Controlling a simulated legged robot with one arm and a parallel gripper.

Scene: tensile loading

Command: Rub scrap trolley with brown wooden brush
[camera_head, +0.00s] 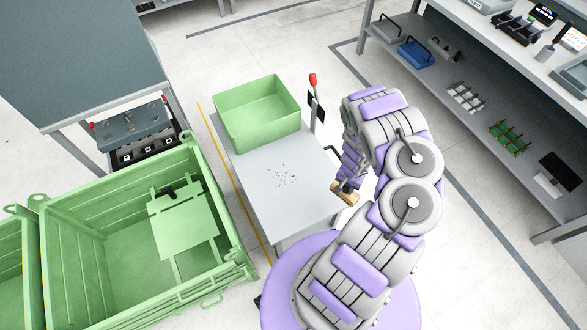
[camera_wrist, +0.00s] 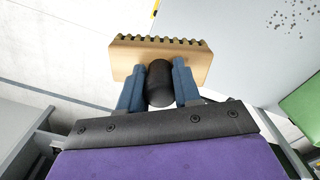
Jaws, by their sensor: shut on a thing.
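The scrap trolley (camera_head: 285,205) has a grey flat top with a small patch of dark specks (camera_head: 283,176) near its middle. The specks also show at the top right of the wrist view (camera_wrist: 290,15). My gripper (camera_wrist: 160,85) is shut on the black handle of the brown wooden brush (camera_wrist: 195,62). The brush's bristle row faces away from my gripper. In the head view the brush (camera_head: 345,194) is at the trolley's right edge, to the right of the specks. I cannot tell whether it touches the top. My arm hides part of the trolley's right side.
A green bin (camera_head: 257,113) stands on the trolley's far end. A red-topped lever (camera_head: 313,82) rises beside it. A large green crate (camera_head: 130,250) stands left of the trolley. A shelved bench (camera_head: 480,75) with several items is at the right. Floor between is clear.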

